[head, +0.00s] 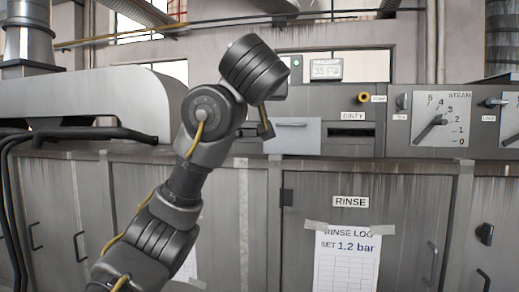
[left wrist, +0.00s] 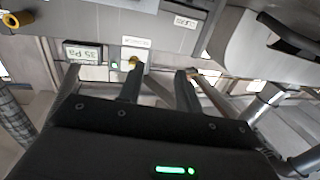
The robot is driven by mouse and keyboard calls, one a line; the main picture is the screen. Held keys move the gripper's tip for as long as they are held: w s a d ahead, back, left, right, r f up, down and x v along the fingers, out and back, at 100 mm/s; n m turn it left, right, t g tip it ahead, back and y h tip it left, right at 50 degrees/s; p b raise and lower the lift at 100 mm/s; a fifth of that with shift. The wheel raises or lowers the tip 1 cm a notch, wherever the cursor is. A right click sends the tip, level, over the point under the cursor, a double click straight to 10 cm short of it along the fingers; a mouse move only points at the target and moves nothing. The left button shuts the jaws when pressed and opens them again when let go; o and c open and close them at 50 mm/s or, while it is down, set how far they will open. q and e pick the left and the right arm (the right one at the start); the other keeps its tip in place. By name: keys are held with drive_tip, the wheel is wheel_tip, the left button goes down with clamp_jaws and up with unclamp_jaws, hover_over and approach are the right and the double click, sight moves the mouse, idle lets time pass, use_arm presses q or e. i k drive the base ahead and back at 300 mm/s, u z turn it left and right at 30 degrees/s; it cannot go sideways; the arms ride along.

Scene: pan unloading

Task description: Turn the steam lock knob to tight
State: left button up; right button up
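The steam dial (head: 442,118) is on the grey panel at the right of the head view, its pointer tilted on a numbered scale. A small grey lock knob (head: 402,101) sits just left of it, above a small label too blurred to read surely. My left gripper (head: 266,128) is in front of the panel, well to the left of this knob. The left wrist view shows its two fingers (left wrist: 157,70) apart, with nothing held between them. My right gripper is in neither view.
A similar knob (head: 495,102) and another dial stand at the right edge. A yellow-ringed fitting (head: 364,98), the DIRTY slot (head: 352,132) and a 35 Pa display (head: 326,69) lie between gripper and dial. The RINSE door (head: 350,180) carries a log sheet.

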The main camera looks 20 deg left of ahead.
sight(402, 102)
drive_tip(key=z, duration=2.25)
drive_tip(key=i, duration=0.95)
drive_tip(key=u, duration=1.85)
